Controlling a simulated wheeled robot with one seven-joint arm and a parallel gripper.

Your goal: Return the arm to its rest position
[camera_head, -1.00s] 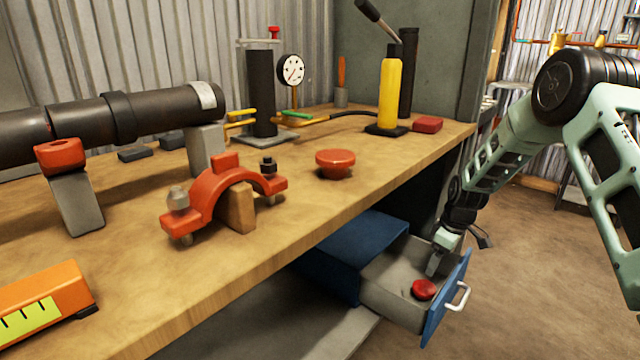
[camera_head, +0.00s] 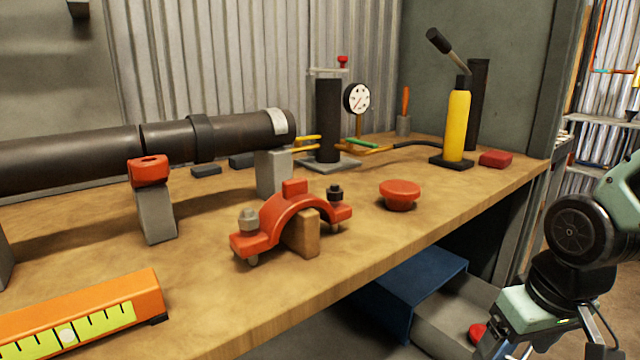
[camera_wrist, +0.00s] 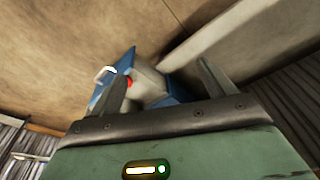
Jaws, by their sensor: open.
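My arm is at the lower right of the head view, and the fingertips of my gripper run out of that picture or are hard to make out. In the wrist view my gripper (camera_wrist: 160,86) shows two separated fingers with nothing between them. Beyond the fingers is the open blue drawer (camera_wrist: 122,62) with a red object (camera_wrist: 129,82) in it. In the head view the drawer's grey inside (camera_head: 452,325) and the red object (camera_head: 478,332) show partly behind my arm.
The wooden workbench (camera_head: 225,320) carries a red clamp (camera_head: 270,228), a red cap (camera_head: 399,194), a dark pipe (camera_head: 80,158), a yellow cylinder (camera_head: 457,125), a gauge (camera_head: 356,98) and an orange level (camera_head: 140,290). The blue cabinet (camera_head: 410,285) is under the bench's front edge.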

